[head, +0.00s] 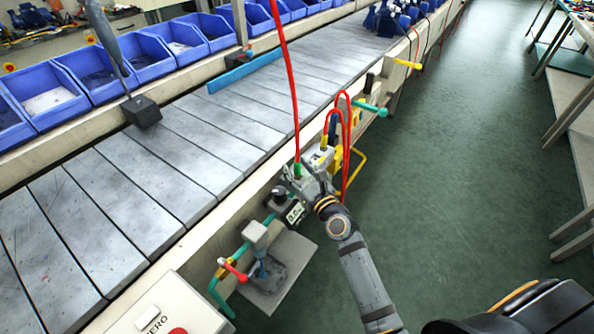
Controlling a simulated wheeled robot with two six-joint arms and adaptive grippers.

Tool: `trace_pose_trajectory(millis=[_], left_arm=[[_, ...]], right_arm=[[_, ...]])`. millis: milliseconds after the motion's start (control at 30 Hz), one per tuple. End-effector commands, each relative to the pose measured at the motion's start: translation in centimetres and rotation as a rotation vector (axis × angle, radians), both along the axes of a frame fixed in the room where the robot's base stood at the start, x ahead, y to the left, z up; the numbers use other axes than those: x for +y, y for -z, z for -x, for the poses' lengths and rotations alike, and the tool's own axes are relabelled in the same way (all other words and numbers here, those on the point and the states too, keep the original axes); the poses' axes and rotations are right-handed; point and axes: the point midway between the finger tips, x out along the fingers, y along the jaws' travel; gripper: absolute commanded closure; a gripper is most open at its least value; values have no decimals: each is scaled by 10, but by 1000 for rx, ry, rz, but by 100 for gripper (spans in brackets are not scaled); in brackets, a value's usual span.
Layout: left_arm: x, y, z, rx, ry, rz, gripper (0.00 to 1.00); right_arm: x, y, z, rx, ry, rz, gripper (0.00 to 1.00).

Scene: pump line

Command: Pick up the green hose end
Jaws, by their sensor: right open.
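The green hose end (297,169) is the short green tip at the bottom of a red hose (286,75) that comes down from the top of the view. It points down beside the conveyor's near edge. My right gripper (301,181) is open, with its fingers right at the green end. I cannot tell whether the end is between the fingers or touching them. The gripper partly hides what is below it. My left gripper is not in view.
A conveyor (205,140) runs diagonally, with blue bins (100,75) behind it. Looped red hoses (346,135) hang just right of my gripper. A small display box (294,211) and a grey plate (290,262) are below. Green floor (455,150) is clear at right.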

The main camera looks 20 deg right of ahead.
Motion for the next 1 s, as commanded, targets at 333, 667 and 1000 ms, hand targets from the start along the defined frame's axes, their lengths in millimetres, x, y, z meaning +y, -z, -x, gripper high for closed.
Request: trace_pose_trajectory(millis=[333, 667, 1000], left_arm=[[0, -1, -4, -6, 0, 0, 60], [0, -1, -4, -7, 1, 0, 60], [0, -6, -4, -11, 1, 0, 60]], right_arm=[[1, 0, -2, 1, 0, 0, 68], [0, 0, -2, 1, 0, 0, 100], [0, -6, -2, 0, 0, 0, 100]])
